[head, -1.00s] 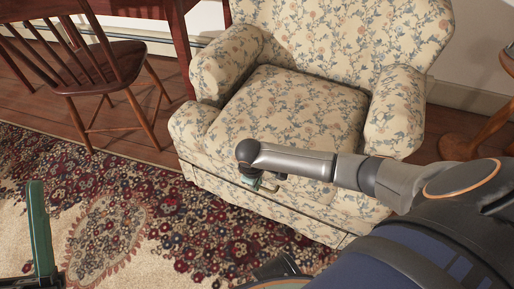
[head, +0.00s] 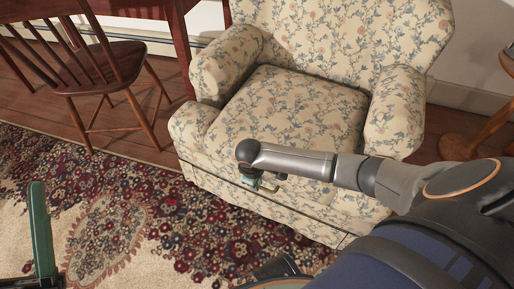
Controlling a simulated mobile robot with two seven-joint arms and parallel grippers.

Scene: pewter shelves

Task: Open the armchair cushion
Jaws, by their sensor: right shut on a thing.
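The armchair (head: 335,45) has cream floral fabric and stands at the back middle, facing me. Its seat cushion (head: 290,110) lies flat between the two arms. My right arm reaches in from the right across the chair's front. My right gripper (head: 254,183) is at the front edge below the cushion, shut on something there. A small metal handle-like piece (head: 270,188) shows beside the fingers; the wrist hides most of the contact. A green-and-dark piece at the left edge seems to be part of my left gripper (head: 42,235); its fingertips are not clear.
A wooden spindle chair (head: 110,68) stands at the left, near a dark red wooden piece (head: 165,45). A round wooden table (head: 480,130) is at the right edge. The patterned rug (head: 150,220) in front of the armchair is clear.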

